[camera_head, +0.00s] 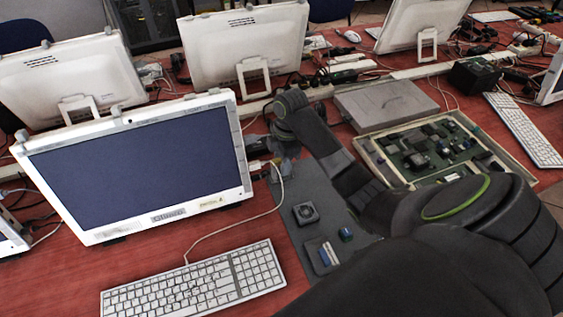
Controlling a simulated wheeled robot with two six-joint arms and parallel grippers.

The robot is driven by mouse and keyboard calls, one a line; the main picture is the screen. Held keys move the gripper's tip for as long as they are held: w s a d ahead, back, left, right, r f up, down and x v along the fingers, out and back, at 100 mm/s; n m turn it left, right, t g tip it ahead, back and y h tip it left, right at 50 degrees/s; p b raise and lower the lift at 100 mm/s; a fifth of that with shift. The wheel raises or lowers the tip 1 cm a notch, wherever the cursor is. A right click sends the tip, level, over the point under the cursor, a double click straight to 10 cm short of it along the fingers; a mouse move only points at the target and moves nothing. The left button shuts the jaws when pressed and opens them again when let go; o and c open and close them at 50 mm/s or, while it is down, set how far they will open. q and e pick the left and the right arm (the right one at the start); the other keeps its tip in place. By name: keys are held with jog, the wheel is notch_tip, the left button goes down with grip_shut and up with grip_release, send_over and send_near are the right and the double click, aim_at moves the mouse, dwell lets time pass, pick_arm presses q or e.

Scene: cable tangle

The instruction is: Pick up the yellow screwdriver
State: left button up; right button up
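I cannot make out a yellow screwdriver anywhere in the head view. My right arm comes in from the lower right and reaches over the red table to the spot just right of the front monitor. My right gripper (283,158) is small and dark there, pointing down by the monitor's right edge near the top of a grey mat (288,190). Its fingers are too blurred to tell whether they are open or hold anything. My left gripper is not in view.
A white all-in-one monitor (135,165) and a white keyboard (195,285) stand at the left and front. A white cable (235,226) runs between them. A small fan (305,213) lies on the mat. An open case with a circuit board (430,150) and a grey box (385,103) lie right.

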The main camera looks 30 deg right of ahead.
jog(key=shift+c, duration=0.3)
grip_shut()
jog(key=shift+r, duration=0.1)
notch_tip(320, 180, up, 6)
jog(key=shift+w+f, duration=0.1)
jog(key=shift+f, duration=0.15)
notch_tip(320, 180, up, 2)
jog(key=p, duration=0.3)
jog(key=shift+r, duration=0.2)
jog(key=shift+r+p, duration=1)
